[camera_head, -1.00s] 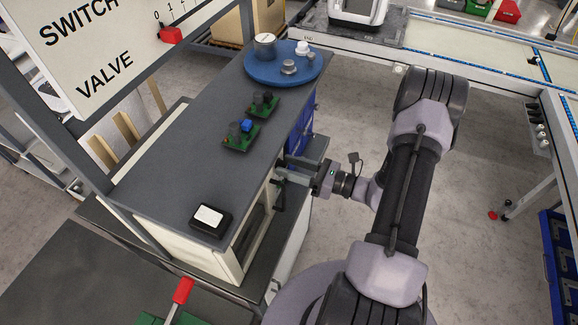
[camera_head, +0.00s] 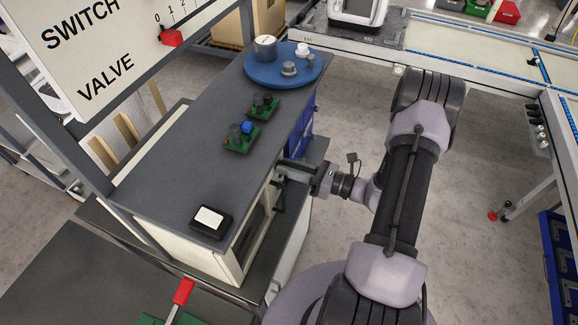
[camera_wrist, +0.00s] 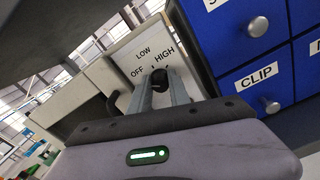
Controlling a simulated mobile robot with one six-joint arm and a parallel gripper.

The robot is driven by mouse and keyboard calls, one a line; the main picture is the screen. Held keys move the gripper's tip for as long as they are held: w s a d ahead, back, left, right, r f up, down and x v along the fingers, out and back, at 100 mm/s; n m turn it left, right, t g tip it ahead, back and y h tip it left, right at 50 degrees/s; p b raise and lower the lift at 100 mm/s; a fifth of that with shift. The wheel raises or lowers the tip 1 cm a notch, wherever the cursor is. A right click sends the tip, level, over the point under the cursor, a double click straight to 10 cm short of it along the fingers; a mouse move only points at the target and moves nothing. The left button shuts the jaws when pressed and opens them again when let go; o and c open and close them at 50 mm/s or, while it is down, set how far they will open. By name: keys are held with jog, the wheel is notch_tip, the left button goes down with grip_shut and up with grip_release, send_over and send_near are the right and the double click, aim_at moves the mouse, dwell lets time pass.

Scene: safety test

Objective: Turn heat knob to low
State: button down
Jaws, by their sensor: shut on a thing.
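The black heat knob (camera_wrist: 159,79) sits on a white panel (camera_wrist: 128,68) marked LOW, OFF and HIGH in the wrist view. My gripper (camera_wrist: 160,84) is shut on the knob, with one finger on each side of it. Which mark the knob points to cannot be told, as the fingers cover part of it. In the head view my gripper (camera_head: 282,170) reaches the side of the cream oven-like box under the grey worktop (camera_head: 175,165). The knob is hidden there.
Blue drawers (camera_wrist: 259,70) with round metal knobs stand close at the right of the panel. A dark handle (camera_wrist: 113,103) is at its left. A black box (camera_head: 211,221), green circuit boards (camera_head: 243,137) and a blue round tray (camera_head: 262,74) are on the worktop.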

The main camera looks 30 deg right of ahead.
jog(key=m+p, duration=0.3)
jog(key=m, duration=0.7)
jog(key=shift+d+m, duration=0.1)
jog(key=shift+m, duration=0.3)
jog(key=shift+f, duration=0.1)
dwell(0.3)
jog(key=c, duration=1.2)
grip_release()
jog(key=p+v, duration=0.1)
jog(key=v, duration=1.6)
jog(key=shift+s, duration=0.2)
